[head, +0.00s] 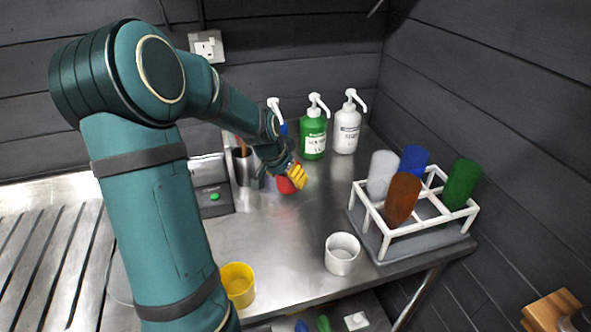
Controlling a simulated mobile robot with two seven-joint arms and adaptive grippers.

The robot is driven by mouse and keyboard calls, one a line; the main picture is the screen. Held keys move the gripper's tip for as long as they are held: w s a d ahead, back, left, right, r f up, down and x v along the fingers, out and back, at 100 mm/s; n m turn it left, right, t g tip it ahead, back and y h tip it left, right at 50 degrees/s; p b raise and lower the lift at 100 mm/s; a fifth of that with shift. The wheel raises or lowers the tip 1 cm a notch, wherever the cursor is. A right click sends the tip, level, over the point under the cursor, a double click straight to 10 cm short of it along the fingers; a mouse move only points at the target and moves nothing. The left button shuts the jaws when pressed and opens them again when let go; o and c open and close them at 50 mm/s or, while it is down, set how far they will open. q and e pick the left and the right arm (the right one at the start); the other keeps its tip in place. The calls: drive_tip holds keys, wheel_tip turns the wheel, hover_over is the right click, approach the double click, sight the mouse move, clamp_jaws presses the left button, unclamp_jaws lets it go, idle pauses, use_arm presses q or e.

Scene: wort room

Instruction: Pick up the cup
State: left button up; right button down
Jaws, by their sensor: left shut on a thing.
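My left gripper (288,179) reaches over the steel counter from the left, its yellow finger parts showing. It is shut on a small red thing (285,187), which is mostly hidden by the gripper; I cannot tell its full shape or whether it touches the counter. A white cup (342,262) stands upright near the counter's front edge. A yellow cup (238,290) stands at the front edge, beside my left arm in the picture. My right gripper is not in view.
A white rack (379,243) holds clear, blue, orange and green tumblers at the right. Green (313,138) and white (346,132) pump bottles stand at the back. A scale (211,190) and dark utensil pot (242,167) stand behind my arm. The middle counter is clear.

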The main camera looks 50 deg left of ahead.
sight(280, 189)
use_arm(q)
drive_tip(key=shift+s, duration=1.9)
drive_tip(key=shift+d+r, duration=0.1)
drive_tip(key=shift+d, duration=0.05)
idle(1.6)
